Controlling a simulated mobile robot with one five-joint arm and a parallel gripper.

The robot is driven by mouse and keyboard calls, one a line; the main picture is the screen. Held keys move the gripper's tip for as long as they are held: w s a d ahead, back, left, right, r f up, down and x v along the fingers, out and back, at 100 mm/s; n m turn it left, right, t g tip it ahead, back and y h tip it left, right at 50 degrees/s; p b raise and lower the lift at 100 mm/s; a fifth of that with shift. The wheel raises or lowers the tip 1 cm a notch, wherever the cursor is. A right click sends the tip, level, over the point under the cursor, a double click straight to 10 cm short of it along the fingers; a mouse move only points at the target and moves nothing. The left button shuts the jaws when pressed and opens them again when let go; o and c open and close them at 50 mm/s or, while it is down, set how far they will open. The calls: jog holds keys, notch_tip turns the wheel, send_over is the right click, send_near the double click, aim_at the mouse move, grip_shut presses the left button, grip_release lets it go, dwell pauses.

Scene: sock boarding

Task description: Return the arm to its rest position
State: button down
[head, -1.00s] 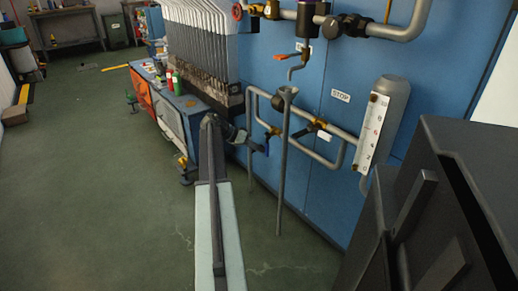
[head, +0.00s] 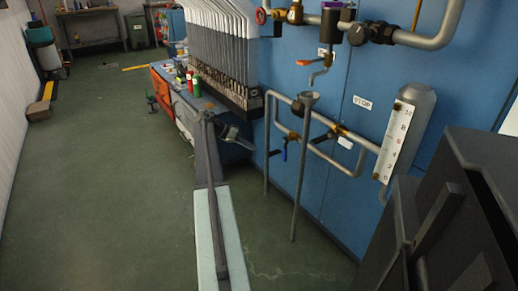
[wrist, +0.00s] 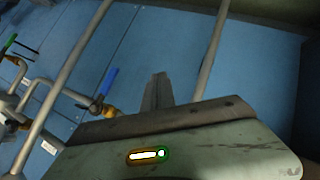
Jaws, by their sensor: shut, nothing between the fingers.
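My arm reaches forward from the bottom middle of the head view, with its far end beside the blue cabinet. My gripper (head: 238,136) is a small dark shape at the arm's end, angled to the right. In the wrist view my gripper's fingers (wrist: 160,80) are together, with nothing between them. A blue-handled valve (wrist: 107,84) shows left of the fingers, apart from them; it is also right of the gripper in the head view (head: 285,152).
Grey pipes (head: 300,170) and the blue cabinet wall (head: 345,150) stand close to the right of my gripper. A workbench (head: 180,100) with bottles and a row of upright white boards (head: 215,45) lies beyond. The green floor (head: 100,200) at left is clear.

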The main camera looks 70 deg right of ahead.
jog(key=shift+w, duration=0.3)
